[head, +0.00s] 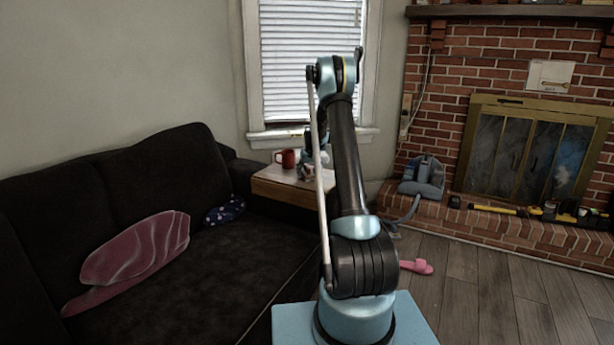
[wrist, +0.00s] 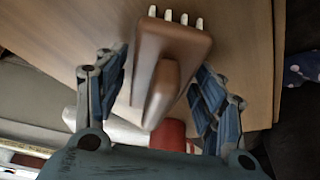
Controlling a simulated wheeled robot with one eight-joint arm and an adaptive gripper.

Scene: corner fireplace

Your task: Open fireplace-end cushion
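The dark sofa's seat cushion at the fireplace end (head: 245,250) lies flat in the head view. A small blue dotted pillow (head: 225,210) rests at that end against the backrest; it also shows at the right edge of the wrist view (wrist: 300,68). My gripper (wrist: 158,62) is over the wooden side table (wrist: 60,28), its fingers spread on either side of a brown object with several pale prongs (wrist: 172,45). I cannot tell whether the fingers touch it. In the head view my arm mostly hides the gripper, near the side table (head: 275,190).
A red mug (head: 285,158) stands on the side table, close to my gripper in the wrist view (wrist: 168,134). A pink cushion (head: 135,250) lies on the sofa's left part. A pink slipper (head: 416,267) is on the floor. A grey-blue appliance (head: 423,178) sits on the brick hearth.

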